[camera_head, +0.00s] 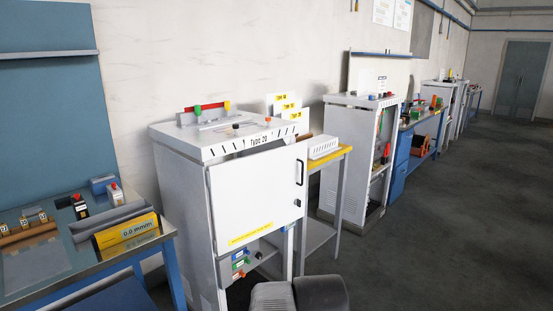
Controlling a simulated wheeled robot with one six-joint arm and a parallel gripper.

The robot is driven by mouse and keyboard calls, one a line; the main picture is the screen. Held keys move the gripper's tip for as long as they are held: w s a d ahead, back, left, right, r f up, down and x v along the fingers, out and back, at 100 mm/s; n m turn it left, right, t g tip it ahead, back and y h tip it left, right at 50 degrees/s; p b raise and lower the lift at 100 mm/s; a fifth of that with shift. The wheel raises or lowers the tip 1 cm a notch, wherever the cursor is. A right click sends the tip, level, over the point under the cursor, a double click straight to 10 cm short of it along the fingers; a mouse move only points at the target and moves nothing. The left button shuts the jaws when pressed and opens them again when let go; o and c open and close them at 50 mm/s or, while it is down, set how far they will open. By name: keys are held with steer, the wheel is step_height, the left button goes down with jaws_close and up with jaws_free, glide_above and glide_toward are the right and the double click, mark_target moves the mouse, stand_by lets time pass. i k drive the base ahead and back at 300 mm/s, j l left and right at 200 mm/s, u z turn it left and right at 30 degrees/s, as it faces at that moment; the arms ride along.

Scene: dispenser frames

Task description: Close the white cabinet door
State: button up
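The white cabinet (180,185) stands upright left of the middle, with a label on its top front edge. Its white door (245,195) covers the upper front and has a yellow strip along its lower edge. A dark handle (299,172) is on the door's right side. The door's right edge reaches slightly past the cabinet's top corner, so it looks a little ajar; the exact gap is hard to tell. Below the door, an open space shows a shelf with coloured knobs (240,263). My gripper is not visible; rounded grey parts at the bottom edge look like my arm.
A blue-framed workbench (60,265) with a yellow-labelled box (126,231) stands at the left. A narrow yellow-edged table (342,152) stands right of the cabinet, then another white cabinet (352,118). The dark floor (460,220) at the right is clear.

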mark_target(252, 196)
steer(key=i+l+z, duration=0.1)
steer(key=i+l, duration=0.45)
steer(key=l, duration=0.15)
steer(key=i+l+z, duration=0.1)
steer(key=i+l, duration=0.45)
steer(key=l, duration=0.15)
